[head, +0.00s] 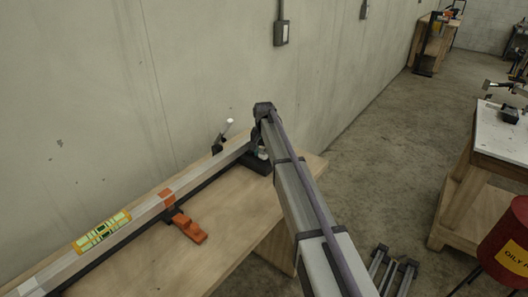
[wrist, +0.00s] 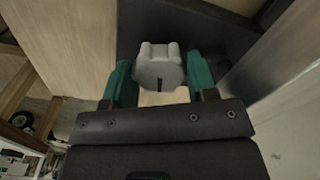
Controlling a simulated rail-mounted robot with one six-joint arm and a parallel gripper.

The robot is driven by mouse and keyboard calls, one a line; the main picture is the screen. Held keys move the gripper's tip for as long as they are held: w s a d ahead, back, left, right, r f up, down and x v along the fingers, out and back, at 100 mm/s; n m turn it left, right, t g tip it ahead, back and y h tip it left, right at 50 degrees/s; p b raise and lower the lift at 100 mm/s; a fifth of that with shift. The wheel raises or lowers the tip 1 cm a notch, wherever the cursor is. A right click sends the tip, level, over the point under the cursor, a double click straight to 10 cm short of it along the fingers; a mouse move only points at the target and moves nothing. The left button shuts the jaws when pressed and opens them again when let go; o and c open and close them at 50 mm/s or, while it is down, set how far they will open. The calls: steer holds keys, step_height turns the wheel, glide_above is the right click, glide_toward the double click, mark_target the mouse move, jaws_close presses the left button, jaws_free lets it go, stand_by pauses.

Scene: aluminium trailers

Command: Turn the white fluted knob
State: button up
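The white fluted knob (wrist: 159,68) is in the upper middle of the wrist view, with a short dark mark on its near side. My gripper (wrist: 160,80) has one green finger at the knob's left and one at its right. The knob fills nearly all the space between them; I cannot tell whether the fingers press on it or stand just clear. A dark panel lies behind the knob. In the head view my arm reaches to a dark block (head: 256,164) at the bench's far end; the knob cannot be made out there.
The wooden bench (head: 235,210) runs along a concrete wall. On it are a long metal bar with a yellow level (head: 102,231) and an orange clamp (head: 188,227). A white-topped table (head: 505,135) and a red can (head: 508,245) stand at the right.

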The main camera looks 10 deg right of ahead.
mark_target(264, 151)
steer(key=o, duration=0.5)
steer(key=shift+c, duration=0.2)
step_height(264, 151, up, 11)
steer(key=p, duration=1)
steer(key=shift+p, duration=0.4)
